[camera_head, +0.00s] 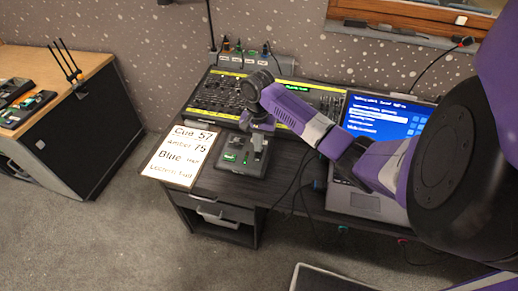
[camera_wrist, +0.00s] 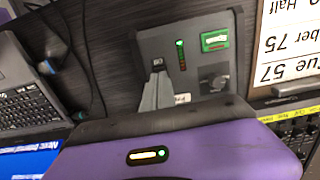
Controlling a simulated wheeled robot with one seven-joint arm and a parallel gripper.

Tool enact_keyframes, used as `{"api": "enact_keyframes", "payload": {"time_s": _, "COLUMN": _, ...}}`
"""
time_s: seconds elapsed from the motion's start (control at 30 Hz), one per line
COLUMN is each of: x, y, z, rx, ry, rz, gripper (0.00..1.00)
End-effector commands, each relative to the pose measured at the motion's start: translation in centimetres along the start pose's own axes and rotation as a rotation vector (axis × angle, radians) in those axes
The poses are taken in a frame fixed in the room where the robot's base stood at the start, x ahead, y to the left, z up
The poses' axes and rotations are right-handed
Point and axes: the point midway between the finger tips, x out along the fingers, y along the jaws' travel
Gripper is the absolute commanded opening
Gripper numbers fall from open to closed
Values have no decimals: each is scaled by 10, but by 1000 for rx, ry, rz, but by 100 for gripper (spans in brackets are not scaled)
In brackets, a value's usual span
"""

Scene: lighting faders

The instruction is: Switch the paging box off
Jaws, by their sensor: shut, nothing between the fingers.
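A small dark box (camera_head: 238,158), which I take to be the paging box, lies on the dark desk in front of the mixing console. My gripper (camera_head: 258,142) is over the right part of the box. In the wrist view my gripper (camera_wrist: 157,76) has its grey fingers together and empty, left of the lights. Contact cannot be told.
Cables (camera_head: 290,180) hang between box and laptop. A wooden-topped desk (camera_head: 62,75) stands at far left.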

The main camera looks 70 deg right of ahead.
Motion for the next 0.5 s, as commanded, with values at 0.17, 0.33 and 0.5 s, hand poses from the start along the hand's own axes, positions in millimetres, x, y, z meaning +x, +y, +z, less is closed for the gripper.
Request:
{"api": "enact_keyframes", "payload": {"time_s": 0.17, "x": -16, "y": 0, "z": 0, "rx": 0, "ry": -1, "rz": 0, "gripper": 0}}
{"api": "enact_keyframes", "payload": {"time_s": 0.33, "x": -27, "y": 0, "z": 0, "rx": 1, "ry": -1, "rz": 0, "gripper": 0}}
{"api": "enact_keyframes", "payload": {"time_s": 0.5, "x": -37, "y": 0, "z": 0, "rx": 0, "ry": -1, "rz": 0, "gripper": 0}}
